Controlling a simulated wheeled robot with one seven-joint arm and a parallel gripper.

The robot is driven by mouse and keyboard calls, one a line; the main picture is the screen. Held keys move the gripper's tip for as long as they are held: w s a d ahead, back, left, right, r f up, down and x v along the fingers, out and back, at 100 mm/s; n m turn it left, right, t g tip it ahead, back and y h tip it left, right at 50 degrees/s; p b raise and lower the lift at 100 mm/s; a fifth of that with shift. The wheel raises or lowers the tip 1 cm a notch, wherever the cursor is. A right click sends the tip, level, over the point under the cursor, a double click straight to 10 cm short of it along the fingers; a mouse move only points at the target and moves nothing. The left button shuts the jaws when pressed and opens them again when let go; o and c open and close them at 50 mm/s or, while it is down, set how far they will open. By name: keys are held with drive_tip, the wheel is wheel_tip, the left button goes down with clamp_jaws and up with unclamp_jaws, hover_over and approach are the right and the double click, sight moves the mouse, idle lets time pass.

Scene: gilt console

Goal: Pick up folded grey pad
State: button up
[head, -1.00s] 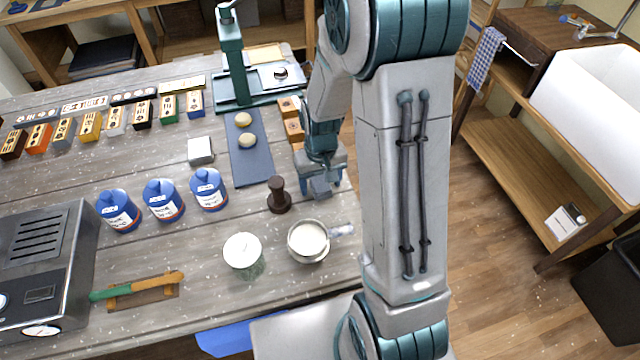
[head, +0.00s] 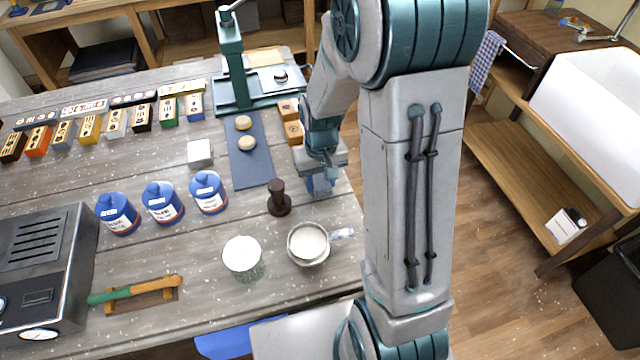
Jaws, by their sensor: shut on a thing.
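My gripper (head: 321,186) points down at the right edge of the plank table, just right of the dark brown tamper. It is shut on a small grey-blue piece, which I take to be the folded grey pad (head: 322,184). The fingers and wrist hide most of the pad. I cannot tell whether it touches the table or is just clear of it.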

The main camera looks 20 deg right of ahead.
drive_tip(key=r, duration=0.2)
drive_tip(key=shift+w+d+r+b, duration=0.15)
drive_tip(key=shift+d+r+b, duration=0.15)
drive_tip(key=w+d+r+b, duration=0.2)
drive_tip(key=d+r, duration=0.4)
drive_tip(key=d, duration=0.5)
drive_tip(key=shift+r, duration=0.3)
drive_tip(key=shift+o, duration=0.3)
drive_tip(key=shift+a, duration=0.2)
idle(1.3)
